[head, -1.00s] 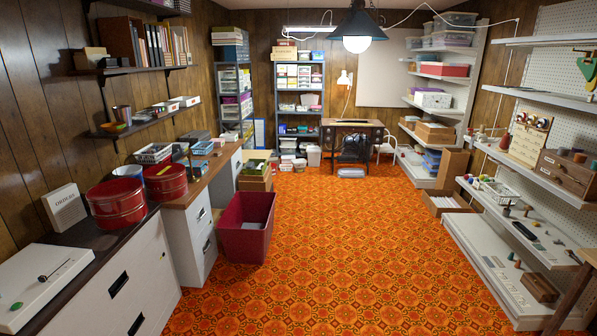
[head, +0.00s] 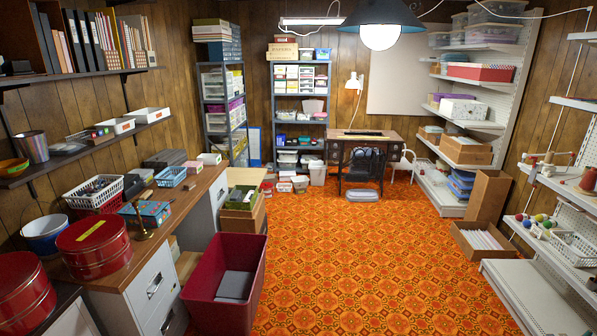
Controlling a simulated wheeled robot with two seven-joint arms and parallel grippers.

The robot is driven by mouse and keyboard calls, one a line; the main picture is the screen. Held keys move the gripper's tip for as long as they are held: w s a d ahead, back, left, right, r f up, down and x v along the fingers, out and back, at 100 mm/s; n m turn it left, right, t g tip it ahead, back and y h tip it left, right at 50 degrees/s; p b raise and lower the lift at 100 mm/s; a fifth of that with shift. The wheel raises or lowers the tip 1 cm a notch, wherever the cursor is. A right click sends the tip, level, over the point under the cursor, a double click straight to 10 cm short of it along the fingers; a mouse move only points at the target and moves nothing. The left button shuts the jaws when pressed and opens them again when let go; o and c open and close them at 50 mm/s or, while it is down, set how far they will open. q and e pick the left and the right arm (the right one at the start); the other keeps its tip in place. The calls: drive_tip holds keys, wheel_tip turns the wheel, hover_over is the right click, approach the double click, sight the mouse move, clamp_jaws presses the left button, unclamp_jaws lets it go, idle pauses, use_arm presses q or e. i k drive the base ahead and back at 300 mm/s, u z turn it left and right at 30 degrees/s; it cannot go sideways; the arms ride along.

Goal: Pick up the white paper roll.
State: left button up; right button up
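I cannot make out a white paper roll for certain in the head view. White sheets or flat items show in an open cardboard box (head: 483,238) on the floor at the right, but I cannot tell whether a roll is among them. Neither of my grippers is in view.
A dark red bin (head: 226,285) stands on the orange patterned floor (head: 325,265) beside the left counter. Red round tins (head: 93,246) stand on that counter. A sewing table (head: 365,143) with a dark chair (head: 362,165) is at the back. White shelves line the right. The middle floor is clear.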

sight(248, 197)
drive_tip(key=i, duration=8)
drive_tip(key=u, duration=1.35)
drive_tip(key=i, duration=1)
drive_tip(key=u, duration=3.35)
